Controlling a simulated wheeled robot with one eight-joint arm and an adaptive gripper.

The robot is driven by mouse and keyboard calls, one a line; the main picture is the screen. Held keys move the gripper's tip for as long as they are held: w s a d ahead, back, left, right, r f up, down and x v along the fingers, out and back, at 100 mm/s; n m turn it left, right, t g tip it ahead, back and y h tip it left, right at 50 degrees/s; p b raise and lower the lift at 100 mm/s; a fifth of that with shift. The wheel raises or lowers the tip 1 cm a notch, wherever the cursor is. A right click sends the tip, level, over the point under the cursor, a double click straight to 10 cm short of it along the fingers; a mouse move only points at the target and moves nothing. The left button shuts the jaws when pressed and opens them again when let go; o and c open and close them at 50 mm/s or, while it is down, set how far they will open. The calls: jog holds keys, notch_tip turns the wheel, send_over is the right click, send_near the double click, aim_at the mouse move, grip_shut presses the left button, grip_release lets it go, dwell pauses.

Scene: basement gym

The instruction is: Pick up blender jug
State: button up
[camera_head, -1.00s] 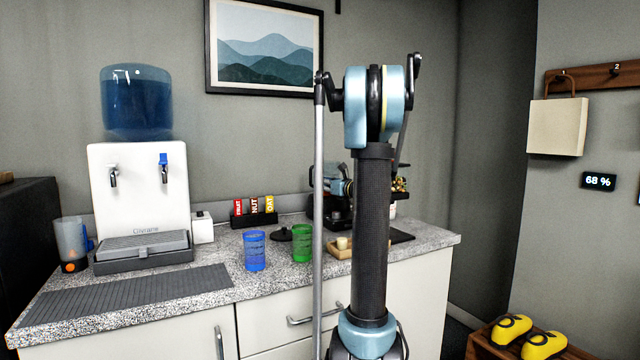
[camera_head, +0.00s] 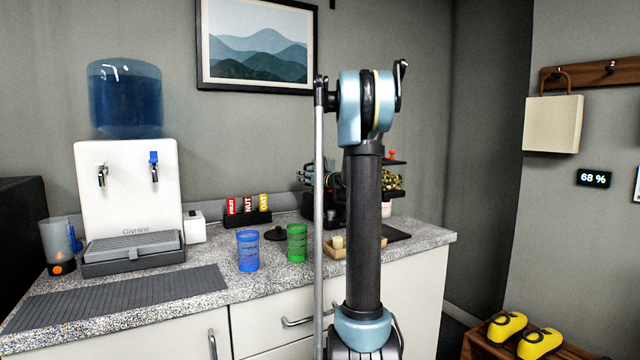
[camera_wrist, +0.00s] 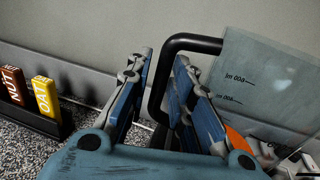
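The blender jug (camera_wrist: 263,85) is a clear grey jug with ml marks and a black handle (camera_wrist: 185,43), at the right of the wrist view. In the head view I cannot make out the jug, as my arm blocks that part of the counter. My gripper (camera_wrist: 162,62) is open, with blue-grey fingers. The upright part of the handle shows between the two fingers, with a gap on the left finger's side. I cannot tell whether the right finger touches it. Part of my gripper also shows left of my arm in the head view (camera_head: 322,178).
The bar rack (camera_wrist: 28,115) stands left of my gripper. On the speckled counter (camera_head: 215,312) are a blue cup (camera_head: 247,251), a green cup (camera_head: 297,243), a black lid (camera_head: 276,234), a wooden tray (camera_head: 345,252), a water dispenser (camera_head: 128,190) and a clear shaker (camera_head: 58,240). A wall stands behind.

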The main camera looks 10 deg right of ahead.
grip_shut()
jog(key=shift+r, duration=7.5)
